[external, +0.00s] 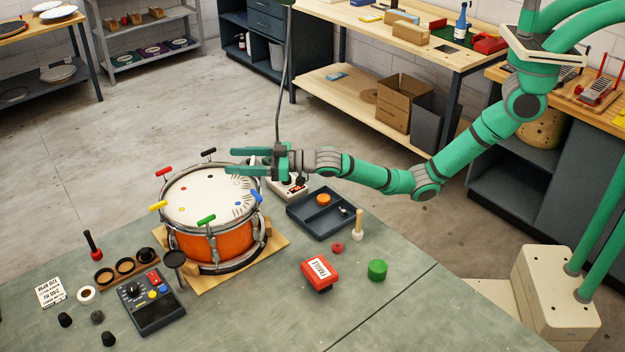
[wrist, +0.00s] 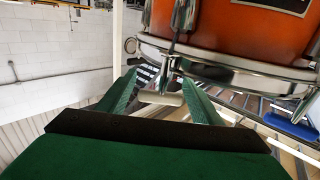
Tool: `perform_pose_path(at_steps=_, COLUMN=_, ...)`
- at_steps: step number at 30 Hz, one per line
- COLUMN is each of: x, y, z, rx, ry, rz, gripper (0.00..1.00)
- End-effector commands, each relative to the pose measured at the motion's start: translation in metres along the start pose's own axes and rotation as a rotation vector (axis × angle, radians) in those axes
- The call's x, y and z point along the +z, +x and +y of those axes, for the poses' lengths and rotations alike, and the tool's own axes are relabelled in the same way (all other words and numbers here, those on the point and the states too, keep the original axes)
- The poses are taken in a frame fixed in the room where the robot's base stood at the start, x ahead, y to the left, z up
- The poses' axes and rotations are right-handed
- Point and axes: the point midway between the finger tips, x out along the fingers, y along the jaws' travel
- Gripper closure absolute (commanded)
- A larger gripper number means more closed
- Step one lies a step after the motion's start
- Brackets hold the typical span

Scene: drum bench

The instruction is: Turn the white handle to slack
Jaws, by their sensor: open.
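The orange drum (external: 215,245) with a white head (external: 205,200) stands on a wooden board on the bench. Coloured handles sit around its rim: red (external: 165,171), black (external: 209,152), yellow (external: 158,205), green (external: 206,220) and blue (external: 256,196). My gripper (external: 230,161) is at the drum's far right rim, fingers pointing left. In the wrist view, the white handle (wrist: 160,98) lies crosswise between the tips of my gripper (wrist: 160,92), below the metal rim. The fingers are open on either side; I cannot tell whether either touches it. The gripper hides the handle in the external view.
A dark tray (external: 307,231) and a white device with red marks (external: 291,188) lie right of the drum. A red box (external: 317,273), green cylinder (external: 377,270) and black control box (external: 150,303) are nearer. The bench's front right is clear.

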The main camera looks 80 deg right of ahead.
Motion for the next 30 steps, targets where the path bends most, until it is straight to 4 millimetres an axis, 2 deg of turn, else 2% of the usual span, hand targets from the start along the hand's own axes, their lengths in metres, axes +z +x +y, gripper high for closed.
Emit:
perform_pose_path(at_steps=6, x=0.0002, y=0.0005, z=-0.0002, rx=0.000, ry=0.000, rz=0.000, gripper=0.41)
perform_pose_path(at_steps=7, x=0.0002, y=0.0005, z=-0.0002, rx=0.000, ry=0.000, rz=0.000, gripper=0.43)
perform_pose_path(at_steps=12, x=0.0002, y=0.0003, z=-0.0002, rx=0.000, ry=0.000, rz=0.000, gripper=0.82)
perform_pose_path(at_steps=22, x=0.0001, y=0.0003, z=-0.0003, rx=-0.021, ry=0.001, rz=0.001, gripper=0.82)
perform_pose_path(at_steps=30, x=-0.0004, y=0.0002, z=-0.0027, rx=-0.117, ry=0.001, rz=0.001, gripper=0.82)
